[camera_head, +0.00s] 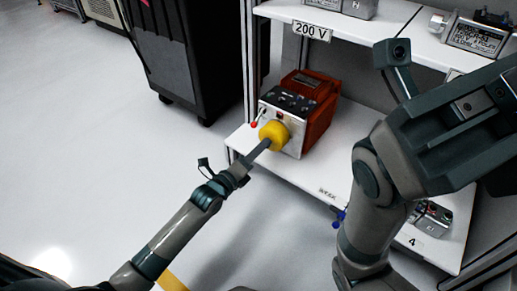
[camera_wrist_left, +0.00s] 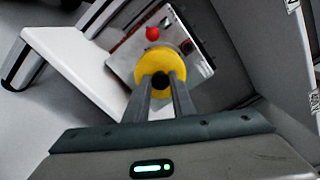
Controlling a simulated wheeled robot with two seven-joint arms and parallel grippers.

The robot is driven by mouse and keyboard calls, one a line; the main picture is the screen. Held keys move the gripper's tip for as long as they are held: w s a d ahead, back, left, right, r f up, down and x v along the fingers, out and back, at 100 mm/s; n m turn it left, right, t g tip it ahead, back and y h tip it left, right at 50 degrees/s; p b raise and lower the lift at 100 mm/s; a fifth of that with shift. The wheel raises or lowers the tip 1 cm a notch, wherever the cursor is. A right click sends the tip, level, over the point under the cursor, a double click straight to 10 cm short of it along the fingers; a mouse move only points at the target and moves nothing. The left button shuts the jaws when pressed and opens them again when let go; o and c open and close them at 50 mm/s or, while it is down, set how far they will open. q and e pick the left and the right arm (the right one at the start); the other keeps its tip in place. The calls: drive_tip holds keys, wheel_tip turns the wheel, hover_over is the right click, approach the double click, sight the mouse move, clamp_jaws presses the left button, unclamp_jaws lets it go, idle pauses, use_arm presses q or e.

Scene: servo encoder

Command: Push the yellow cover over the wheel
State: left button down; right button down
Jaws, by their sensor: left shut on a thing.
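The yellow cover (camera_head: 274,135) is a round piece at the front face of a red and silver servo unit (camera_head: 318,100) on the lower white shelf. My left gripper (camera_head: 262,148) reaches in from the left and is shut on the cover. In the left wrist view, the fingertips (camera_wrist_left: 161,88) meet at the dark centre of the yellow cover (camera_wrist_left: 158,60). The wheel cannot be seen as a separate part; the cover and fingers hide that spot. My right arm (camera_head: 430,130) fills the right side of the head view; its fingertips are not clearly visible.
A red knob on a lever (camera_head: 254,124) sticks out beside the cover. The upper shelf (camera_head: 345,22) carries other silver units (camera_head: 475,35) and a "200 V" label. A dark cabinet (camera_head: 185,50) stands behind at the left. The floor at the left is clear.

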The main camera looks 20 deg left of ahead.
use_arm(q)
drive_tip(key=shift+w, duration=0.1)
drive_tip(key=c, duration=1)
unclamp_jaws()
drive_tip(key=shift+c, duration=0.2)
drive_tip(key=shift+p+v, duration=1.3)
drive_tip(key=shift+v, duration=0.3)
drive_tip(key=p+v, duration=0.3)
drive_tip(key=v, duration=0.2)
drive_tip(key=shift+s+a+p, duration=0.2)
drive_tip(key=shift+s+p, duration=0.1)
drive_tip(key=shift+s, duration=0.05)
drive_tip(key=shift+s, duration=0.1)
idle(0.3)
